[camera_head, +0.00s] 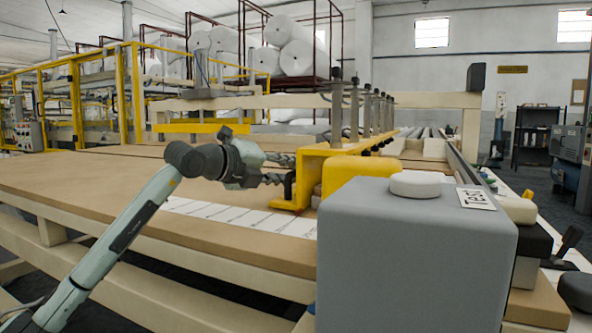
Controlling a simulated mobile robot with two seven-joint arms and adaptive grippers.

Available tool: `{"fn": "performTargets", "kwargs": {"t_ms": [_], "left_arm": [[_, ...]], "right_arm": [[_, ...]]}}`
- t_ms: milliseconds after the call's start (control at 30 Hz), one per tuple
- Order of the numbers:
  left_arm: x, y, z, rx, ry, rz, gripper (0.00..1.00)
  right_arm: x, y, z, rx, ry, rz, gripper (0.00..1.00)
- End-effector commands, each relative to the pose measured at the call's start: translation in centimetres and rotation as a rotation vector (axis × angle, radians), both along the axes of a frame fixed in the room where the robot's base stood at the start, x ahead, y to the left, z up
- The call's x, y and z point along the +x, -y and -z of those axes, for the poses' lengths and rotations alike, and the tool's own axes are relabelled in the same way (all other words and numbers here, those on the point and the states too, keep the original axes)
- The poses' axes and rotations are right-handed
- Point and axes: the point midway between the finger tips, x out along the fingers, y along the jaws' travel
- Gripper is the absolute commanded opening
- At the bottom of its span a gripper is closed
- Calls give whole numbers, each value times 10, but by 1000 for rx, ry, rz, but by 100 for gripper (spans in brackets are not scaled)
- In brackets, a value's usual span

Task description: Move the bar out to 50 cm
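The bar is a yellow beam (313,163) lying across the table, with a row of upright metal cylinders along it. A black handle (289,190) sits on its near left side. A white scale strip (238,215) with dark marks lies on the brown table top beside the bar; its numbers are too small to read. My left gripper (284,169) is at the handle, its two fingers parted and pointing right. I cannot tell whether they touch the handle. My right gripper is not in view.
A grey box (415,255) with a white round button (415,184) and a "Test" label (476,198) stands in front at right and hides part of the bar. The brown table (90,185) is clear on the left. White rolls (297,57) sit on racks behind.

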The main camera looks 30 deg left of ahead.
Motion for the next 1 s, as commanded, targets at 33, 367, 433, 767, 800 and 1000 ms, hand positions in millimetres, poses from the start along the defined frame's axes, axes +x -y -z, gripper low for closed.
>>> {"fn": "performTargets", "kwargs": {"t_ms": [33, 367, 433, 767, 800, 1000], "left_arm": [[6, 1, 0, -2, 2, 0, 22], [19, 5, 4, 0, 1, -1, 22], [19, 5, 4, 0, 1, -1, 22], [19, 5, 4, 0, 1, -1, 0], [19, 5, 4, 0, 1, -1, 0], [19, 4, 5, 0, 0, -1, 0]], "right_arm": [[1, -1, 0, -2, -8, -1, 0], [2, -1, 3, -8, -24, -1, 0], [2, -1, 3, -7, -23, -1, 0], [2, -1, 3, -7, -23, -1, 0], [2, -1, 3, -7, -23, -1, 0], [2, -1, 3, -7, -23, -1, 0]]}}
